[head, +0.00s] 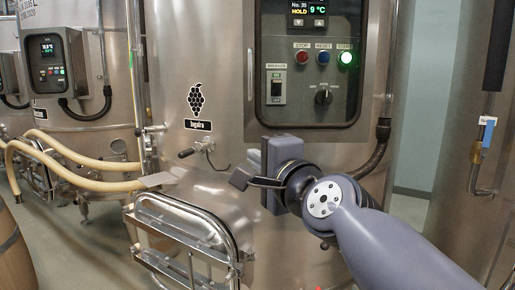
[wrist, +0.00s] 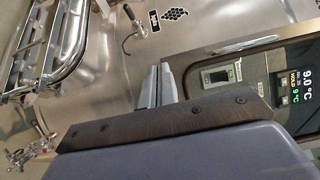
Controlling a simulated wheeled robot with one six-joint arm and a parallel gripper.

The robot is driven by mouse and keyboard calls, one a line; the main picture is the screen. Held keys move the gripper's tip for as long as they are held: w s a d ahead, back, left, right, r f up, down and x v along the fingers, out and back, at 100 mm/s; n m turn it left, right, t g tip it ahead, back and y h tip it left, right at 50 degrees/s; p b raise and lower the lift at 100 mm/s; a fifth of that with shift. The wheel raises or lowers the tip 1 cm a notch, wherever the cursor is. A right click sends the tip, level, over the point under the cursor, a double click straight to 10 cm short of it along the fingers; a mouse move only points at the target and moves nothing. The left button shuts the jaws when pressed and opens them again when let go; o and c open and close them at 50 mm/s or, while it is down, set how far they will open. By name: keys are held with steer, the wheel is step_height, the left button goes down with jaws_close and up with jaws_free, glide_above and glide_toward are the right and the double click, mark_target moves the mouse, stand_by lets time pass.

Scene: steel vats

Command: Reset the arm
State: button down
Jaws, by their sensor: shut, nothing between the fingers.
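My gripper (head: 240,180) is in front of the middle steel vat (head: 222,105), below the control panel and to the left of its lower edge. Its fingers are shut and empty, pointing left in the head view. In the wrist view my gripper (wrist: 158,85) shows its two fingers together, with the vat wall behind them. My arm reaches in from the lower right in the head view.
The control panel (head: 311,110) has a lit green button and a display reading 9 °C. A small tap handle (head: 205,148) and a framed hatch (head: 185,235) sit close left of my gripper. Cream hoses (head: 85,185) run at the left; a barrel (head: 14,255) stands lower left.

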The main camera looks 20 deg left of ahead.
steer(key=shift+s+d, duration=0.2)
steer(key=shift+s, duration=0.65)
